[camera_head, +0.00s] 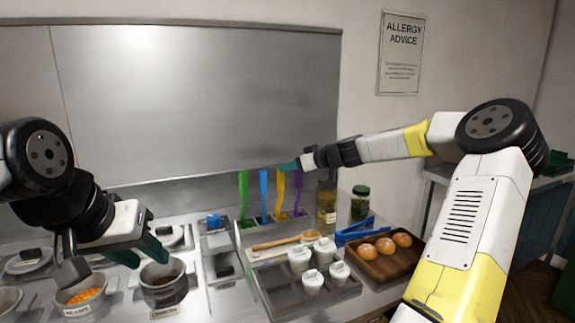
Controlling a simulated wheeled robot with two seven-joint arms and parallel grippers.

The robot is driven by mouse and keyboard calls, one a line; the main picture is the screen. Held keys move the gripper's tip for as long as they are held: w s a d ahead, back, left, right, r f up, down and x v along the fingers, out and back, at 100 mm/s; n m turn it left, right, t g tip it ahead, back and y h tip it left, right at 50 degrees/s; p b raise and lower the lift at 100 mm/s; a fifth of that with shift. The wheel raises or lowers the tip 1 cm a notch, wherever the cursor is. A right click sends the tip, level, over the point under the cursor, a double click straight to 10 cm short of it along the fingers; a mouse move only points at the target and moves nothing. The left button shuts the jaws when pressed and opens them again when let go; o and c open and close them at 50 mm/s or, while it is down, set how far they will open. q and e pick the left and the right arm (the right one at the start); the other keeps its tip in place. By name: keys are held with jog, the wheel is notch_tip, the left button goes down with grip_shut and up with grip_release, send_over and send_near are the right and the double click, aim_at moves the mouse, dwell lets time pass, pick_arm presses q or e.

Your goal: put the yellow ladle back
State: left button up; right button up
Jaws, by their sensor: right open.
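The yellow ladle (281,193) stands upright in the row of coloured ladles at the back of the counter, between the blue ladle (264,190) and the purple ladle (298,190). Its lower end is in the holder, and its bowl is not clearly seen. My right gripper (288,166) is open at the top of the yellow handle; I cannot tell whether it touches it. My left gripper (140,254) is open and empty over the counter, above a labelled pot (162,292) at the left.
A green ladle (243,195) stands at the row's left end. A wooden spoon (280,241) and several white cups (312,280) are in front. A wooden tray of brown round items (355,262), blue tongs (352,234) and jars (360,203) are at the right.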

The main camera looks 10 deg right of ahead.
jog(key=s+a+f+g+h, duration=0.1)
jog(key=s+a+f+g, duration=0.1)
jog(key=s+a, duration=0.45)
jog(key=s+a+f+g+h, duration=0.1)
jog(key=s+a+g, duration=0.25)
jog(key=s, duration=0.55)
jog(key=s+d+r+m+h, duration=0.1)
jog(key=s+d+r+m, duration=0.1)
jog(key=s, duration=1.1)
jog(key=s+d+r+m+h, duration=0.2)
jog(key=s+m, duration=0.2)
jog(key=s, duration=0.9)
jog(key=shift+s+d, duration=0.3)
jog(key=shift+s, duration=0.05)
jog(key=shift+r+t, duration=0.15)
jog(key=shift+t, duration=0.1)
